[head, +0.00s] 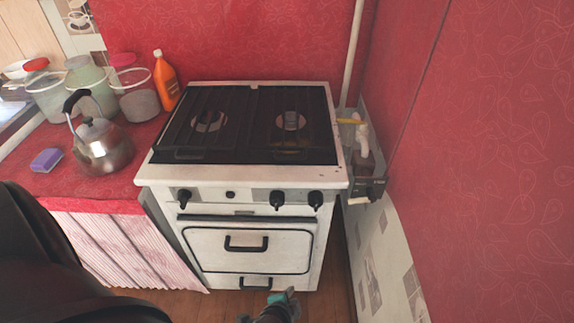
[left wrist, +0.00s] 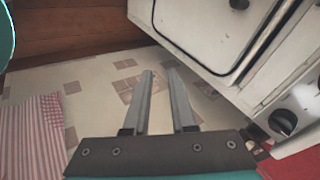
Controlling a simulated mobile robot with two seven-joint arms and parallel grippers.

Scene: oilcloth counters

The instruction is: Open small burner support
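The white stove (head: 240,174) stands against the red wall. Its dark left burner support (head: 185,140) and right burner support (head: 315,140) both appear to lie flat over the burners on the cooktop. Which burner is the small one I cannot tell for sure. My left gripper (head: 285,296) is low in front of the stove, near the bottom drawer handle, well below the cooktop and apart from the supports. In the left wrist view its two fingers (left wrist: 160,73) are spread with nothing between them. The stove's front with a knob (left wrist: 283,122) shows beyond them. My right gripper is not in view.
A steel kettle (head: 102,148), purple sponge (head: 46,160), jars (head: 138,97) and an orange bottle (head: 165,80) stand on the red counter left of the stove. A pipe (head: 351,60) and valve fitting (head: 365,165) are at its right, close to the wall.

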